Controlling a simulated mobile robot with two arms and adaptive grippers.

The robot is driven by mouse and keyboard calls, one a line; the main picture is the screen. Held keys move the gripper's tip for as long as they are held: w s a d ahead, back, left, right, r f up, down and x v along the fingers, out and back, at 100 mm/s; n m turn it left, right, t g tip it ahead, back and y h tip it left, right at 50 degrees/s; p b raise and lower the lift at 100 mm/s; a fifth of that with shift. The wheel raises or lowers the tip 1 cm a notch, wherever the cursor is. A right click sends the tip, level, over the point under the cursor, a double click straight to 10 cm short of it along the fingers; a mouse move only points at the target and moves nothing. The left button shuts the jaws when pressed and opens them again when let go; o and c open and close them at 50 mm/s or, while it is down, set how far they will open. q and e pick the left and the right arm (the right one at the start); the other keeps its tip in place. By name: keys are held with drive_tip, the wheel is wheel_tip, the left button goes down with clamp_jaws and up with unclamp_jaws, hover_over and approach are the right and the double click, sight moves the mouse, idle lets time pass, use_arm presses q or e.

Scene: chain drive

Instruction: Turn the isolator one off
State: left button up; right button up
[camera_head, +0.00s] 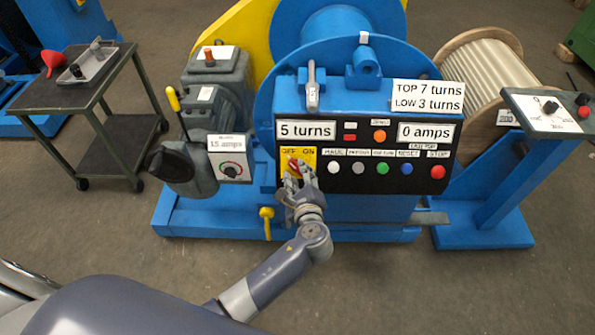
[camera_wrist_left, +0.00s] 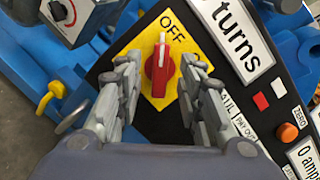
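The isolator (camera_head: 293,162) is a red rotary knob on a yellow plate marked OFF and ON, at the left of the black control panel. In the left wrist view the red knob (camera_wrist_left: 160,74) has a white line on its handle, pointing at the plate's OFF corner. My left gripper (camera_head: 295,178) is in front of the plate. Its fingers (camera_wrist_left: 160,88) are open, one on each side of the knob, with a visible gap to it on both sides. My right gripper is not in view.
The panel (camera_head: 340,172) carries several buttons, including a red STOP button (camera_head: 437,172), and displays reading "5 turns" and "0 amps". A dial box (camera_head: 231,160) marked 15 amps and a yellow lever (camera_head: 266,213) are nearby. A trolley (camera_head: 60,95) stands left, a pedestal (camera_head: 555,108) right.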

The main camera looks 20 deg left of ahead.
use_arm(q)
drive_tip(key=v, duration=1)
drive_tip(key=s+a+f+n+g+h+p, duration=0.1)
drive_tip(key=s+f+n+g+h, duration=0.3)
drive_tip(key=f, duration=0.9)
drive_tip(key=s+a+f+g, duration=0.15)
drive_tip(key=s+f, duration=0.45)
drive_tip(key=f, duration=0.8)
drive_tip(key=s+a+f+n+g, duration=0.2)
drive_tip(key=s+f+n, duration=0.3)
drive_tip(key=s, duration=0.5)
drive_tip(key=s+a+f+n+g+h+p, duration=0.1)
drive_tip(key=s+a+f+n, duration=0.3)
drive_tip(key=s, duration=0.6)
drive_tip(key=s+a+f+n+g+h+p, duration=0.1)
drive_tip(key=s+a+f+n+g, duration=0.2)
drive_tip(key=s+f+n, duration=0.4)
drive_tip(key=s+f, duration=0.1)
drive_tip(key=s, duration=0.2)
drive_tip(key=shift+g, duration=0.35)
